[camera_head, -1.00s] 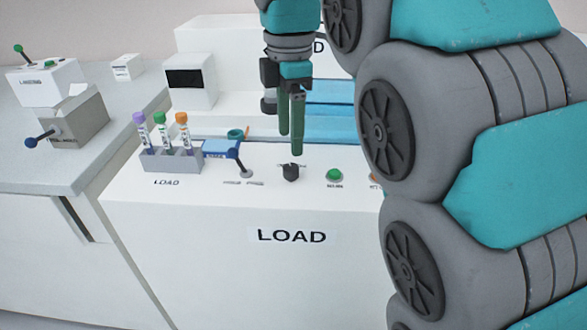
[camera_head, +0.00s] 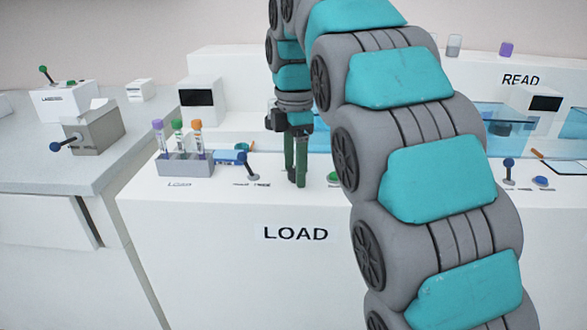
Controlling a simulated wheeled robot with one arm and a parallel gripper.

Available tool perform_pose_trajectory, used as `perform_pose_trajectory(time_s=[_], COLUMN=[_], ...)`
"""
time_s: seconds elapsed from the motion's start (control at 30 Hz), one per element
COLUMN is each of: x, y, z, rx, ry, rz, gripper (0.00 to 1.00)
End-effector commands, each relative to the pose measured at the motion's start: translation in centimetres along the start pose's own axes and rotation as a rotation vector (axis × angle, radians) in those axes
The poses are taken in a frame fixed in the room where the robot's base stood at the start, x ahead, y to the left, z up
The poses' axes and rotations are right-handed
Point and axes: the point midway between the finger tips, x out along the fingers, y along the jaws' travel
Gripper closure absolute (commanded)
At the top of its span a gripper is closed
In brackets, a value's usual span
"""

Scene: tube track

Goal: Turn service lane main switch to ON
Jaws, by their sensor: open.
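My gripper (camera_head: 296,183) points straight down over the front panel of the white LOAD station (camera_head: 240,260), its two green fingers close to the panel top. The jaws are open, though the gap between them hardly shows from here. A small black knob seen on this panel earlier is now hidden behind or between the fingers; I cannot tell whether they touch it. No label reading service lane or ON can be made out.
A rack (camera_head: 186,168) with three capped tubes and a lever (camera_head: 248,170) stand left of my gripper. A green button (camera_head: 333,177) is partly hidden by my arm. At right, by the READ sign (camera_head: 521,80), are a blue-knobbed lever (camera_head: 509,168) and a blue button (camera_head: 541,181).

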Motion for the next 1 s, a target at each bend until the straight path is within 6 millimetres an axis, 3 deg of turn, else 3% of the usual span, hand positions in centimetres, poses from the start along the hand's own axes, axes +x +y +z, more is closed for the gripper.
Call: perform_pose_trajectory(time_s=[0.07, 0.67, 1.0], x=[-0.03, -0.03, -0.04], y=[0.00, 0.01, 0.01], z=[0.00, 0.00, 0.00], rx=[0.000, 0.001, 0.009], ry=[0.000, 0.000, 0.000], rz=[0.000, 0.000, 0.001], gripper=[0.33, 1.00, 1.00])
